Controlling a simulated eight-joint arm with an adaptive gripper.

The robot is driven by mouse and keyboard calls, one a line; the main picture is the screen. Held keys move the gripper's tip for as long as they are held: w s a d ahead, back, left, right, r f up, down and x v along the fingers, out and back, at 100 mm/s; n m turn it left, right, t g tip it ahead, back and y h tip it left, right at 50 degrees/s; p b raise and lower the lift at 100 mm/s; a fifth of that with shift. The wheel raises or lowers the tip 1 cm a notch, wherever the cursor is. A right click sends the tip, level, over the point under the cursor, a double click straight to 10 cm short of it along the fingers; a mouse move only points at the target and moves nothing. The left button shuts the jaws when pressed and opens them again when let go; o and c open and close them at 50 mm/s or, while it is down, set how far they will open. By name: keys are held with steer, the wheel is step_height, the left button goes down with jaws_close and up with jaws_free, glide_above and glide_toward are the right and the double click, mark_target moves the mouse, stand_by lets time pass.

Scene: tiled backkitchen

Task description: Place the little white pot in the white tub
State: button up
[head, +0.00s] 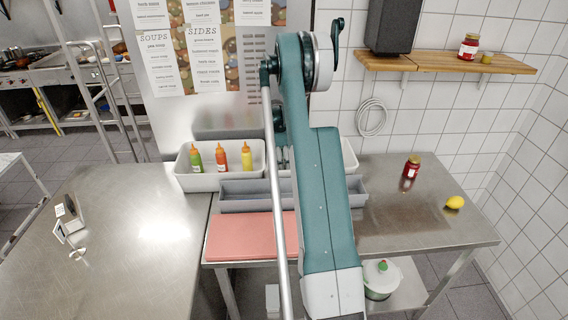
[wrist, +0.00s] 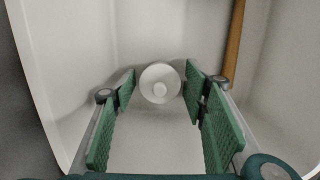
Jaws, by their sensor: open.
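The little white pot (wrist: 160,83) shows in the wrist view as a small round white thing with a paler disc in its middle. It lies inside the white tub (wrist: 48,95), whose pale walls surround it. My gripper (wrist: 160,84) is open, with its green pads on either side of the pot and gaps visible between pads and pot. In the head view my arm hides the pot and most of my gripper. A white tub's right end (head: 349,156) shows just past my arm; I cannot tell whether it joins the bottle tub on the left.
A white bin (head: 180,182) holds green, red and orange-yellow bottles. A grey tray (head: 240,204) and pink board (head: 240,238) lie in front. A red jar (head: 411,167) and lemon (head: 455,202) stand right. A brown strip (wrist: 234,40) shows in the wrist view. The left steel table is largely clear.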

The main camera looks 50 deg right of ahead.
steer(key=shift+r, duration=0.15)
step_height(320, 180, up, 12)
steer(key=w+a, duration=0.1)
stand_by(0.5)
stand_by(0.6)
steer(key=shift+a, duration=0.1)
steer(key=s+a+r+m+t, duration=0.1)
steer(key=s+a+r, duration=0.1)
steer(key=a+r, duration=0.75)
steer(key=s+a+r+m+t+h, duration=0.15)
steer(key=a+r, duration=0.35)
steer(key=a, duration=0.9)
steer(key=s+a+r+m+t+y, duration=0.1)
steer(key=s+a+r+m, duration=0.1)
steer(key=a+r, duration=0.75)
steer(key=s+a+m+t, duration=0.1)
steer(key=s+a, duration=0.5)
steer(key=a, duration=0.3)
steer(key=s+a+m+t, duration=0.15)
steer(key=s+a, duration=0.35)
steer(key=a, duration=0.5)
steer(key=s+a+f+m+t, duration=0.1)
steer(key=s+a+f, duration=0.1)
steer(key=s+a, duration=0.3)
steer(key=s+a+f+m+t+y, duration=0.1)
steer(key=s+a+f, duration=0.2)
steer(key=s+a, duration=0.3)
steer(key=shift+s+f, duration=0.35)
steer(key=shift+s, duration=0.9)
